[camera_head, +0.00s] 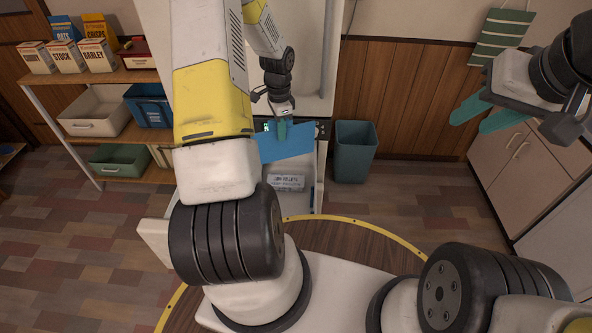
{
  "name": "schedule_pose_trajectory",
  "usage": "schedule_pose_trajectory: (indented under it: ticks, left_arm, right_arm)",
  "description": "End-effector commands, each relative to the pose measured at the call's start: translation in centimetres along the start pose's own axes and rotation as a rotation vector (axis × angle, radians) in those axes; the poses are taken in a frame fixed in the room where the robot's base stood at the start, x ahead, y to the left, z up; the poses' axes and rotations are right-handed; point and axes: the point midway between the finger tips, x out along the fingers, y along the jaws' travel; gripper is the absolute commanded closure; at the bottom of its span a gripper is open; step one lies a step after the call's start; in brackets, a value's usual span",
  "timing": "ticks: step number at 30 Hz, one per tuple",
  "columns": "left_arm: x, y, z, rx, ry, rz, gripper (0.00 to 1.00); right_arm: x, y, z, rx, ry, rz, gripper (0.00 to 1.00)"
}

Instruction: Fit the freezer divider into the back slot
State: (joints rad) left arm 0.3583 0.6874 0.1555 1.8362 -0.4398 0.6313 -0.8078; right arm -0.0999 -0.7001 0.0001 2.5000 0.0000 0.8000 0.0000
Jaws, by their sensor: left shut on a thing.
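The divider is a flat blue panel (287,143), held at its upper edge by the teal fingers of my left gripper (281,132). It is in the middle of the view, a little tilted, above the open white freezer drawer (320,190) and in front of the fridge. The back slot is not visible; the panel and my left arm cover much of the drawer. My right gripper (470,122) is at the upper right, away from the freezer, with its teal fingers apart and nothing between them.
A pale package (286,182) lies in the drawer below the panel. A teal bin (354,151) stands just right of the freezer. A shelf (120,76) with boxes and tubs is at left, a cabinet (515,170) at right. The floor between bin and cabinet is clear.

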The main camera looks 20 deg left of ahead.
Motion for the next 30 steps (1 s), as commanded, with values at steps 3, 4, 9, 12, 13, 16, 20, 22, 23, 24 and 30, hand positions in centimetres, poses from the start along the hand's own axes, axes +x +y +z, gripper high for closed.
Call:
schedule_pose_trajectory:
  ticks: [3,4,9,12,13,16,20,22,23,24,30]
  left_arm:
    - [3.2,0.2,0.0,0.001,-0.003,0.007,1.0]
    - [4.0,0.2,0.0,0.002,-0.003,0.006,1.0]
    - [8.7,0.3,0.0,0.002,-0.003,0.006,1.0]
    - [11.4,0.2,0.0,-0.001,-0.002,0.005,1.0]
    - [12.2,0.2,0.0,-0.001,-0.002,0.005,1.0]
    - [14.9,0.2,0.0,0.001,-0.002,0.005,1.0]
    - [18.4,0.3,0.0,-0.001,-0.002,0.005,1.0]
    - [20.0,0.2,0.0,-0.001,-0.001,0.003,1.0]
    - [20.6,0.2,0.0,-0.001,-0.002,0.004,1.0]
    - [21.3,0.2,0.0,-0.001,-0.002,0.003,1.0]
    - [22.9,0.1,-0.1,-0.001,0.0,0.0,1.0]
  right_arm:
    - [0.0,0.0,0.0,0.0,0.0,0.0,0.64]
    - [0.0,0.0,0.0,0.0,0.0,0.0,0.64]
    - [0.0,0.0,0.0,0.0,0.0,0.0,0.64]
    - [0.0,0.0,0.0,0.0,0.0,0.0,0.64]
    - [0.0,0.0,0.0,0.0,0.0,0.0,0.64]
    - [0.0,0.0,0.0,0.0,0.0,0.0,0.64]
    - [0.0,0.0,0.0,0.0,0.0,0.0,0.64]
    - [0.0,0.0,0.0,0.0,0.0,0.0,0.64]
    - [0.0,0.0,0.0,0.0,0.0,0.0,0.64]
    - [0.0,0.0,0.0,0.0,0.0,0.0,0.64]
    - [0.0,0.0,0.0,0.0,0.0,0.0,0.64]
